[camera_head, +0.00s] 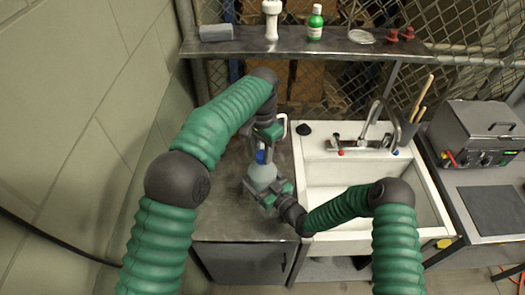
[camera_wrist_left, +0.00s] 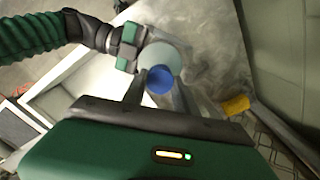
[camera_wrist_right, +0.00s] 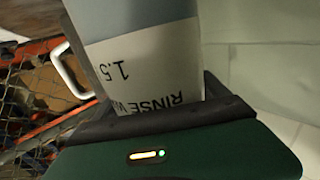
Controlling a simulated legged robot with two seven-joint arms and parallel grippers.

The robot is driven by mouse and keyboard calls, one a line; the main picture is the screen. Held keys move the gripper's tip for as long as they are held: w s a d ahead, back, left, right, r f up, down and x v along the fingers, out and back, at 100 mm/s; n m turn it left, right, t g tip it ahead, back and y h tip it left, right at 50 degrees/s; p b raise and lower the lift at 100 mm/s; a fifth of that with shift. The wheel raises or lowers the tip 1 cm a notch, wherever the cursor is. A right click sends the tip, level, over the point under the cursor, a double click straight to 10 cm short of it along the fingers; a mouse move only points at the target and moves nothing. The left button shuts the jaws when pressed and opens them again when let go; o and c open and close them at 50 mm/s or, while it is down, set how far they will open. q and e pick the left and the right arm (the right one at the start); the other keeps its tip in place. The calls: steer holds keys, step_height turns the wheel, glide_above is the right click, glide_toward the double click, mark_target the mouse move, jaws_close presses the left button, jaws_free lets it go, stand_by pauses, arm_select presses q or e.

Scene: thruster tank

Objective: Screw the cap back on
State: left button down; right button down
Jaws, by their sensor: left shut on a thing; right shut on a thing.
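A pale bottle (camera_head: 262,178) stands above the dark counter left of the sink. My right gripper (camera_head: 268,194) is shut on its side. The bottle's printed label (camera_wrist_right: 150,75) fills the right wrist view, with "RINSE" and "1.5" legible. The blue cap (camera_head: 261,157) is at the top of the bottle. My left gripper (camera_head: 266,140) comes from above and is shut on the cap. In the left wrist view the cap (camera_wrist_left: 159,79) lies between the fingers, in line with the round bottle (camera_wrist_left: 170,55). Whether the cap's threads are engaged is hidden.
A white sink (camera_head: 330,200) with a tap (camera_head: 378,115) is right of the counter (camera_head: 225,215). A shelf (camera_head: 290,42) behind holds a green bottle (camera_head: 315,22) and a white bottle (camera_head: 271,18). A block wall (camera_head: 80,120) closes the left side. A metal box (camera_head: 478,130) stands far right.

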arm_select(q)
steer(key=m, duration=0.6)
steer(key=shift+w+a+m, duration=0.1)
steer(key=shift+w+m, duration=0.1)
steer(key=shift+m, duration=0.1)
steer(key=m, duration=0.9)
steer(key=shift+w, duration=0.1)
steer(key=m, duration=1.6)
steer(key=shift+m, duration=0.3)
steer(key=shift+d, duration=0.2)
steer(key=c, duration=1)
jaws_free()
